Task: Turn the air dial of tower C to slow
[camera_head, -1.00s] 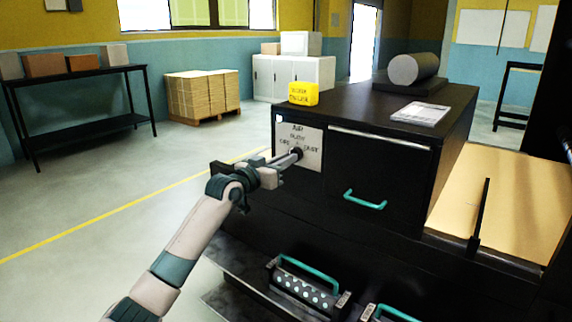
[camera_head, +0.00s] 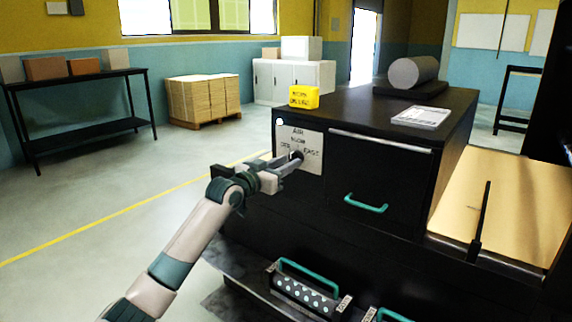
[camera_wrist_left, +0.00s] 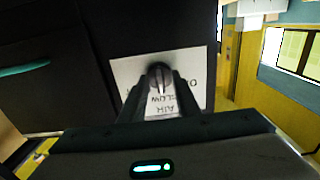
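The air dial (camera_head: 297,155) is a dark round knob on a white label plate (camera_head: 313,141) on the black cabinet's front. The plate reads AIR, SLOW, OFF and FAST. My left gripper (camera_head: 290,164) is at the dial. In the left wrist view, the plate (camera_wrist_left: 202,66) appears upside down, and the fingers of my left gripper (camera_wrist_left: 161,88) lie on either side of the dial (camera_wrist_left: 160,70). Whether they press on it is not clear. A pale line on the dial runs toward the word SLOW. My right gripper is not in view.
A yellow block (camera_head: 304,97) and a white booklet (camera_head: 420,116) lie on the cabinet top (camera_head: 365,110), with a grey roll (camera_head: 412,71) behind. A teal drawer handle (camera_head: 365,203) is right of the plate. A dotted unit with a teal handle (camera_head: 309,273) sits below.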

